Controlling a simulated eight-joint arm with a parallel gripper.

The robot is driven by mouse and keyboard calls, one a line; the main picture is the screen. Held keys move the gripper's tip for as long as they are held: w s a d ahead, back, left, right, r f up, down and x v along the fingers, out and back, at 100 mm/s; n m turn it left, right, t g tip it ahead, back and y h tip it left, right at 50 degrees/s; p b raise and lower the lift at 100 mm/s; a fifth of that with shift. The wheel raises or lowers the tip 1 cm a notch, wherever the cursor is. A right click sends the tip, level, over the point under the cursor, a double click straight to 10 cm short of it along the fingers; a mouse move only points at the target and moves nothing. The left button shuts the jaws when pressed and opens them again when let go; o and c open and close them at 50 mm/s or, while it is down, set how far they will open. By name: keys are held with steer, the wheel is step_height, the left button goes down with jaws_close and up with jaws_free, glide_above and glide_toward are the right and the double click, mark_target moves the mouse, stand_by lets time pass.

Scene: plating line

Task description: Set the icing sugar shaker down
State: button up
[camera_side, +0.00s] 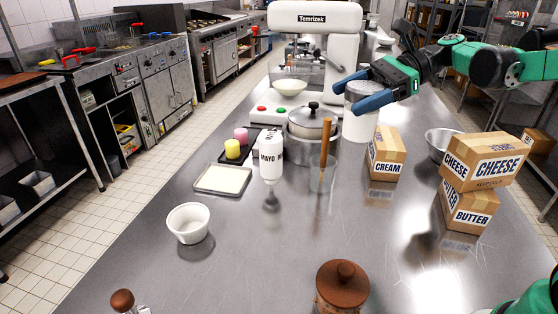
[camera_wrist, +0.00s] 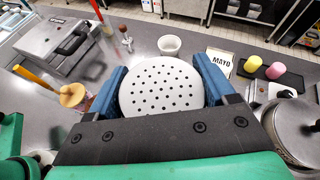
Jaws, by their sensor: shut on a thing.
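The icing sugar shaker (camera_side: 361,122) is a white cylinder right of the pot and behind the cream box in the side view. My gripper (camera_side: 355,92) is shut on its upper part from the right, one blue finger on each side. In the wrist view its round white lid with many small holes (camera_wrist: 162,85) sits between the two blue fingers of my gripper (camera_wrist: 160,70). The shaker looks upright. I cannot tell whether its base touches the steel table (camera_side: 290,240) or hangs just above it.
The cream box (camera_side: 386,155) stands close in front of the shaker, and the lidded pot (camera_side: 313,140) close to its left. Cheese (camera_side: 485,160) and butter (camera_side: 467,206) boxes are stacked at right, beside a steel bowl (camera_side: 441,142). The mayo bottle (camera_side: 270,158) stands left. The front middle table is mostly bare.

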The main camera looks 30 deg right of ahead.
steer(key=w+a, duration=0.4)
steer(key=a, duration=0.4)
steer(key=w+a, duration=0.3)
steer(key=a, duration=0.4)
steer(key=shift+w+a+f, duration=0.1)
steer(key=shift+a+f, duration=0.1)
steer(key=shift+f, duration=4.6)
steer(key=shift+w+a+f, duration=0.1)
steer(key=shift+a+f, duration=0.05)
steer(key=shift+f, duration=4.6)
steer(key=shift+f, duration=0.1)
